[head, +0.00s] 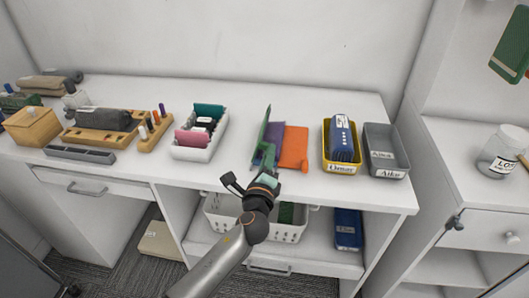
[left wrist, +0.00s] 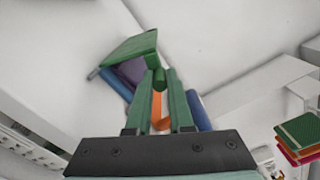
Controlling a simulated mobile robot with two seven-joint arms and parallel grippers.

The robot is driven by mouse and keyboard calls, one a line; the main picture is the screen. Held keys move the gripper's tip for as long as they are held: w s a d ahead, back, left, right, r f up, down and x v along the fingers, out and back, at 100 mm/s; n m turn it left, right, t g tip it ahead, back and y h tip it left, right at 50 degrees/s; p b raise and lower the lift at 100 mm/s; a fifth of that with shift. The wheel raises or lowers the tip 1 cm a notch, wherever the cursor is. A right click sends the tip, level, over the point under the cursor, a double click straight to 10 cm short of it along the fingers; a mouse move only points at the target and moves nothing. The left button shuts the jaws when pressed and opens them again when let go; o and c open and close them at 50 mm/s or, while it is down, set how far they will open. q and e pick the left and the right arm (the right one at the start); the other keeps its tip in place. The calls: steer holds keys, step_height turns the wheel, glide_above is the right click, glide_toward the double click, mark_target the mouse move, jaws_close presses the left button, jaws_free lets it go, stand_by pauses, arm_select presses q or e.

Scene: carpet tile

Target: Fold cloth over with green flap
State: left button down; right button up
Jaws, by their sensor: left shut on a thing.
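The cloth lies near the front edge of the white tabletop, with a green flap (head: 264,130), a purple part (head: 274,141) and an orange part (head: 294,150). The green flap is raised, standing steeply at the left of the purple part. My left gripper (head: 267,168) reaches up from below to the flap's near end and is shut on it. In the left wrist view the green flap (left wrist: 130,48) tilts up beyond the fingertips (left wrist: 160,78), with purple (left wrist: 130,72) beneath and orange (left wrist: 156,110) between the fingers. The exact grip is partly hidden. My right gripper is not in view.
Right of the cloth stand a yellow bin (head: 328,163) holding a blue item and a grey bin (head: 386,172). A white tray (head: 191,153) with coloured items is to the left. Below the tabletop, a white basket (head: 286,233) stands on a shelf. Tabletop behind the cloth is clear.

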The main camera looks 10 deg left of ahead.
arm_select(q)
steer(key=shift+d+m, duration=0.25)
steer(key=shift+m, duration=0.15)
steer(key=c, duration=0.9)
jaws_free()
steer(key=shift+f, duration=0.1)
steer(key=shift+o, duration=0.5)
steer(key=shift+f, duration=0.1)
steer(key=s, duration=1.2)
steer(key=shift+s+a, duration=0.25)
